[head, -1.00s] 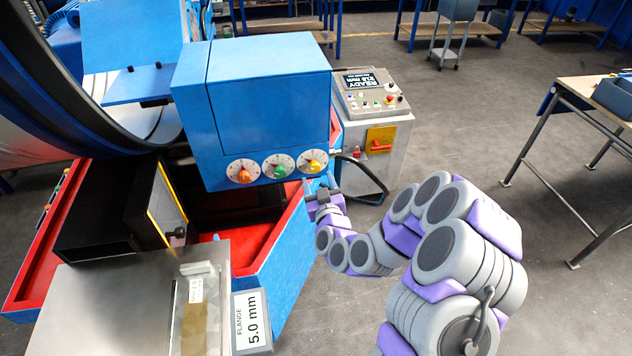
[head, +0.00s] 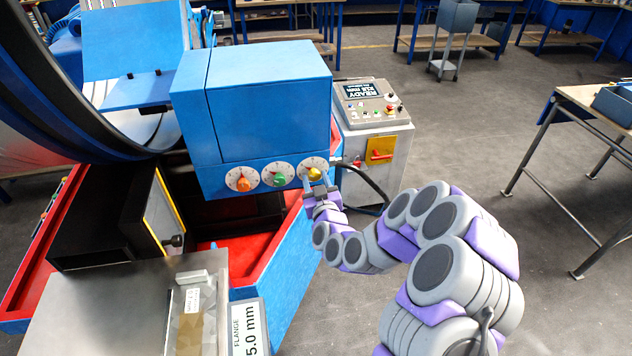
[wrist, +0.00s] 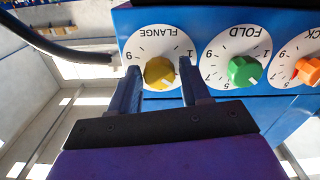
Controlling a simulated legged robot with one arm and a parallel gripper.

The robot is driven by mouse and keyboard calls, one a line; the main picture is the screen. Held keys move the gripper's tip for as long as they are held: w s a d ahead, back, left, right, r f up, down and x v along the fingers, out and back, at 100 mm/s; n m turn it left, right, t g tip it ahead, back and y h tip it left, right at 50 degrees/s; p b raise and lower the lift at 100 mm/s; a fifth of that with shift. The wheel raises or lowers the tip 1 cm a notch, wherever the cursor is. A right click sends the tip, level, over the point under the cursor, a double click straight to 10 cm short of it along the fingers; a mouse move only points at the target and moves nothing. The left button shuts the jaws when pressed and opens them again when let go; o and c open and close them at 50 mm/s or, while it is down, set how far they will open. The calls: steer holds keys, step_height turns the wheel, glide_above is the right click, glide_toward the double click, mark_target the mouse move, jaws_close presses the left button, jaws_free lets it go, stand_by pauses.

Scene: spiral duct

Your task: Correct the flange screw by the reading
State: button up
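The yellow flange knob (head: 314,174) is the rightmost of three dials on the blue machine housing. In the wrist view its dial appears upside down, lettered FLANGE, with the yellow knob (wrist: 159,72) in the middle. My gripper (head: 318,187) is at this dial in the head view. In the wrist view my gripper (wrist: 160,66) is open, one finger on each side of the knob in the picture, with gaps showing. I cannot tell how far the fingertips reach around it. A readout sign (head: 250,332) shows FLANGE 5.0 mm.
The green FOLD knob (wrist: 245,70) and an orange knob (wrist: 309,70) sit beside the flange dial. A control console (head: 372,125) with a READY display stands to the right, a black cable (head: 372,182) running near my gripper. Open floor lies farther right.

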steer(key=c, duration=0.7)
steer(key=shift+f+m+b, duration=0.1)
steer(key=shift+m+b, duration=0.55)
steer(key=shift+m, duration=0.55)
steer(key=m+b, duration=0.1)
steer(key=m, duration=0.2)
steer(key=o, duration=1)
steer(key=shift+o, duration=0.2)
